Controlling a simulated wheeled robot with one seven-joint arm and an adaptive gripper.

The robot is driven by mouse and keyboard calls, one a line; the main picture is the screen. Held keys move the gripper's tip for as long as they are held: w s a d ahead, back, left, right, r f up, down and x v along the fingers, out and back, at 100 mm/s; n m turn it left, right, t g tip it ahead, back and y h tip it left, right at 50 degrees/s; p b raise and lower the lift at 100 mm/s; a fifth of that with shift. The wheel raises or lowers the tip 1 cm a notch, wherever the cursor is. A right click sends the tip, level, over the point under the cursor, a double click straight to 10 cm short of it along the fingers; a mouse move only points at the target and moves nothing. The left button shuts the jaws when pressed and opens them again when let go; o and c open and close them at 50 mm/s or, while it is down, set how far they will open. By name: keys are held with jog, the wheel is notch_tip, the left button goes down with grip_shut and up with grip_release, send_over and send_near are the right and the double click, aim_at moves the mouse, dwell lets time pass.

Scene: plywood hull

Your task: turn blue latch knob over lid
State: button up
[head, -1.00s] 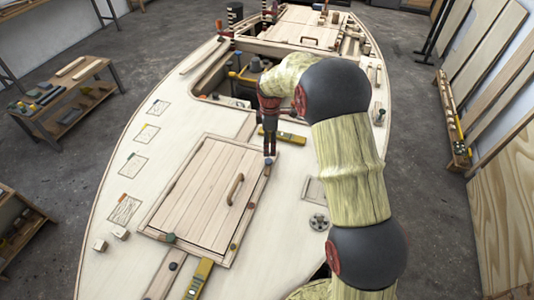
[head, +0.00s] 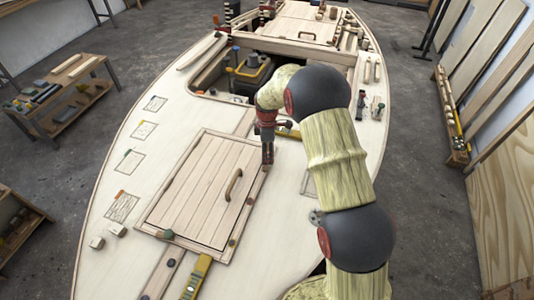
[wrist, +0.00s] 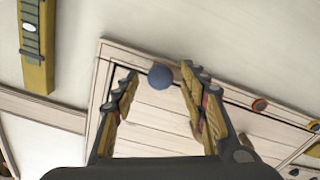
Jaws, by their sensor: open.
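The blue latch knob (wrist: 161,77) shows in the wrist view as a round blue ball at the lid frame's edge. My gripper (wrist: 165,82) is open, with one finger on each side of the knob and gaps showing. I cannot tell whether the latch bar under the knob lies over the lid. The planked wooden lid (head: 195,190) is shut in its frame, with a curved handle (head: 234,185) at its right. In the head view my gripper (head: 267,160) points down at the lid's far right corner and hides the blue knob.
A green knob (head: 166,234) sits at the lid's near left corner. A yellow level (head: 200,275) lies near the lid; another (wrist: 36,45) lies beside the frame.

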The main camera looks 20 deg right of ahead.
jog(key=shift+c, duration=0.6)
grip_shut()
jog(key=m+p, duration=0.2)
jog(key=m, duration=0.2)
jog(key=shift+r+m, duration=0.1)
jog(key=shift+m, duration=0.3)
jog(key=m+p, duration=0.1)
jog(key=m, duration=0.4)
jog(key=m+p, duration=0.1)
jog(key=m, duration=0.4)
jog(key=shift+m, duration=0.4)
jog(key=m+p, duration=0.1)
jog(key=m, duration=0.3)
jog(key=shift+m, duration=0.3)
